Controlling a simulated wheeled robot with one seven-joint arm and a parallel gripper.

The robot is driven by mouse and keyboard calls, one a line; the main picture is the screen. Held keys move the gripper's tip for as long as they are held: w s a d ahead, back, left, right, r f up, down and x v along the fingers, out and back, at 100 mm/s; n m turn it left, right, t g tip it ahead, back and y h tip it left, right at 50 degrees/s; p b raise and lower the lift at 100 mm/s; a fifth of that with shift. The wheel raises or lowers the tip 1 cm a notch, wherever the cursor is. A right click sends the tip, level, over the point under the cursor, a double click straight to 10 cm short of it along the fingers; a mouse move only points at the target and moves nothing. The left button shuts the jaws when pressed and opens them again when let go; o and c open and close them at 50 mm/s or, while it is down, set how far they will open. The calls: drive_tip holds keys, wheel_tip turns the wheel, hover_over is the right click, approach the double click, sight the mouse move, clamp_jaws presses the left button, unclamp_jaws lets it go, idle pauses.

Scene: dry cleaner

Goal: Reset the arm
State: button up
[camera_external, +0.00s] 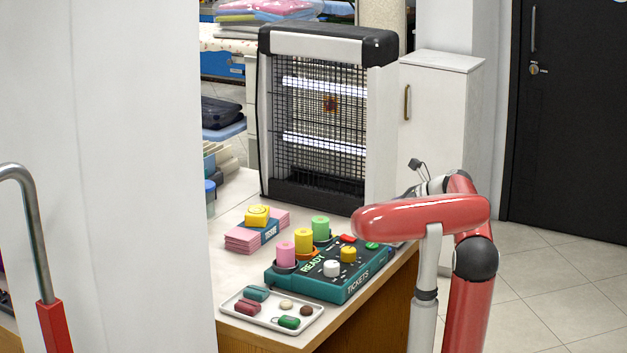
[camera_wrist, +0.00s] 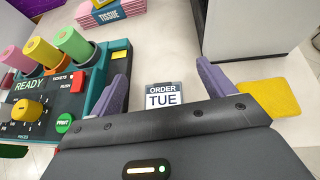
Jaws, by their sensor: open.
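My gripper (camera_wrist: 162,68) shows in the wrist view with its two purple fingers spread apart and nothing held between them. It points down over the pale counter (camera_wrist: 165,48). A small card reading ORDER TUE (camera_wrist: 163,96) shows between the fingers, partly cut off by the gripper body. In the external view my red arm (camera_external: 420,214) is bent over the counter's right edge, and its link hides the gripper.
The teal tickets machine (camera_external: 318,286) with coloured rolls stands left of the gripper. A white tray (camera_external: 243,318) holds small items. Pink tissue packs (camera_external: 241,240) lie behind. A tall heater (camera_external: 316,120) stands at the back. A yellow pad (camera_wrist: 275,97) lies right of the fingers.

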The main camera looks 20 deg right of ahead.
drive_tip(key=s+d+f+n+h+p, duration=0.1)
drive_tip(key=s+d+f, duration=0.15)
drive_tip(key=s, duration=0.25)
drive_tip(key=s+d+f+n+h+p, duration=0.1)
drive_tip(key=s+d, duration=0.3)
drive_tip(key=s, duration=0.1)
drive_tip(key=s+a+f+n+g+h, duration=0.1)
drive_tip(key=s+f+n, duration=0.5)
drive_tip(key=n, duration=0.6)
drive_tip(key=s+a+f+n+g+h+b, duration=0.1)
drive_tip(key=s+a+f+n+h, duration=0.1)
drive_tip(key=s+f+n+h, duration=0.4)
drive_tip(key=shift+s+a+f+n+h, duration=0.35)
drive_tip(key=shift+f+n, duration=1.2)
drive_tip(key=shift+n, duration=1.45)
